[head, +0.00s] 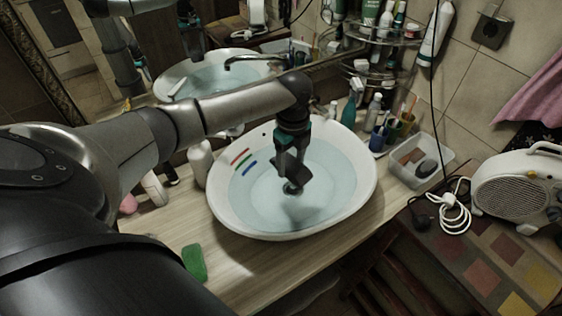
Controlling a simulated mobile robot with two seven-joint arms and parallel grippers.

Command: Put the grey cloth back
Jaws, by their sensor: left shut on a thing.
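My left gripper (290,180) hangs over the middle of the white basin (226,208), pointing down close above the drain. It is shut on a dark grey piece (287,163) that looks like the grey cloth; its outline merges with the dark fingers. Clear bluish water (335,180) covers the basin floor, with a dark shadow below the gripper. I cannot tell whether the held piece touches the water. My right gripper is not in view.
A green sponge (194,262) lies on the wooden counter (262,277). A white bottle (200,162) stands left of the basin. Cups, a tray (442,158) and a heater (520,190) stand right.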

